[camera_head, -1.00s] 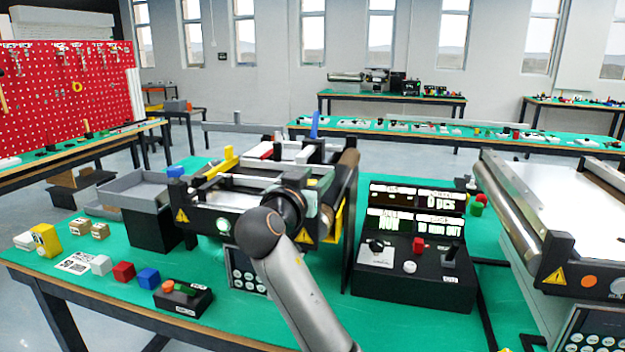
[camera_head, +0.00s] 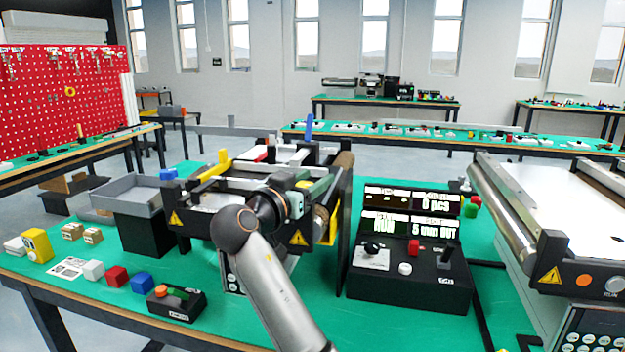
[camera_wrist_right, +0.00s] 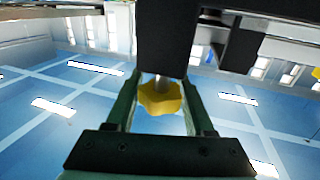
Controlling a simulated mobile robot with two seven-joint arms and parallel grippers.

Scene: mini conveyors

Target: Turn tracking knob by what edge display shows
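My right gripper (camera_head: 318,191) is at the right end of the left mini conveyor (camera_head: 245,197). In the right wrist view its two green fingers (camera_wrist_right: 160,92) stand on either side of a yellow lobed knob (camera_wrist_right: 160,97), appearing to touch it on both sides. The knob hangs on a short metal shaft under a dark block. It is hidden in the head view. The edge display (camera_head: 434,226), on the black console, seems to read "5 mm OUT". My left gripper is not in view.
The console (camera_head: 410,283) has a black knob, a red button and a lever. A second conveyor (camera_head: 560,215) stands on the right. A small button box (camera_head: 176,303) and coloured cubes (camera_head: 117,276) lie at the front left. Bare green table lies before the console.

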